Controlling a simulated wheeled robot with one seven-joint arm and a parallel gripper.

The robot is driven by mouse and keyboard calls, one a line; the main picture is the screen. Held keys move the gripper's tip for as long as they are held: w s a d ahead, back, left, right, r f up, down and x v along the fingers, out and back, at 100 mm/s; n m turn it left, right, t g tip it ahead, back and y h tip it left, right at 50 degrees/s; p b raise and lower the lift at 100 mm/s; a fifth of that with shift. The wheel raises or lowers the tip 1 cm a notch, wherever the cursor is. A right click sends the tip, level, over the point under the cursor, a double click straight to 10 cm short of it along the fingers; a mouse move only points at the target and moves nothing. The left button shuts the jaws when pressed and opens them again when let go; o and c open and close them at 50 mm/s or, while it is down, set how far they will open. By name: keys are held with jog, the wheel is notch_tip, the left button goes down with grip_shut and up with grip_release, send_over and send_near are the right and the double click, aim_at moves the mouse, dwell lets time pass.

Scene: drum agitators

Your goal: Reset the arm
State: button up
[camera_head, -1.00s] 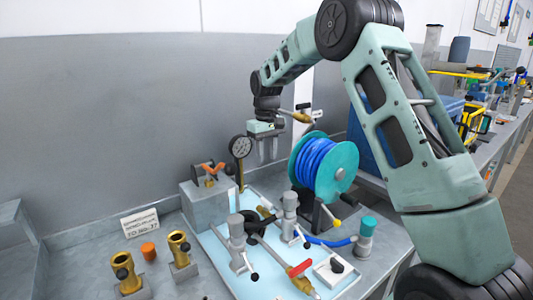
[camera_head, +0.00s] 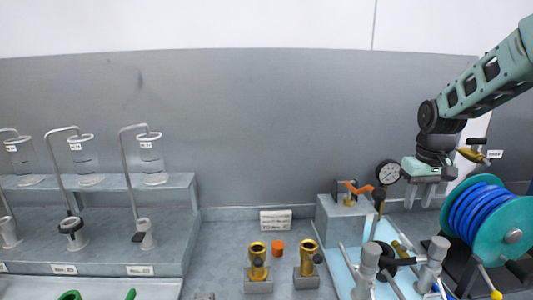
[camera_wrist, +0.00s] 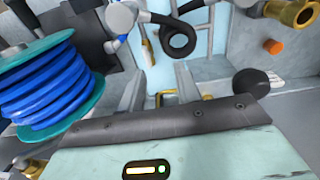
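My gripper (camera_head: 427,192) hangs from my raised arm at the right of the head view. Its fingers point down, above the bench, beside the pressure gauge (camera_head: 388,172) and left of the blue hose reel (camera_head: 487,215). In the wrist view my gripper (camera_wrist: 158,92) shows its two fingers apart, with nothing held between them. The hose reel also shows at the left of the wrist view (camera_wrist: 45,88).
A light blue tray (camera_head: 345,275) with grey valve fittings lies below my gripper. Brass fittings (camera_head: 257,260) and an orange cap (camera_head: 278,248) stand left of it. Clear vessels (camera_head: 152,160) stand on a stepped shelf (camera_head: 175,185) at the left. Bench between is mostly bare.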

jog(key=s+a+f+t, duration=0.1)
jog(key=s+a+f, duration=0.15)
jog(key=s, duration=0.75)
jog(key=s+a+f+t, duration=0.1)
jog(key=s+a, duration=0.3)
jog(key=s, duration=0.5)
jog(key=s+a+r+n+g, duration=0.2)
jog(key=s+a+n, duration=0.5)
jog(key=s+a, duration=0.7)
jog(key=a, duration=0.4)
jog(key=shift+s+g+y, duration=0.15)
jog(key=shift+g+y, duration=0.25)
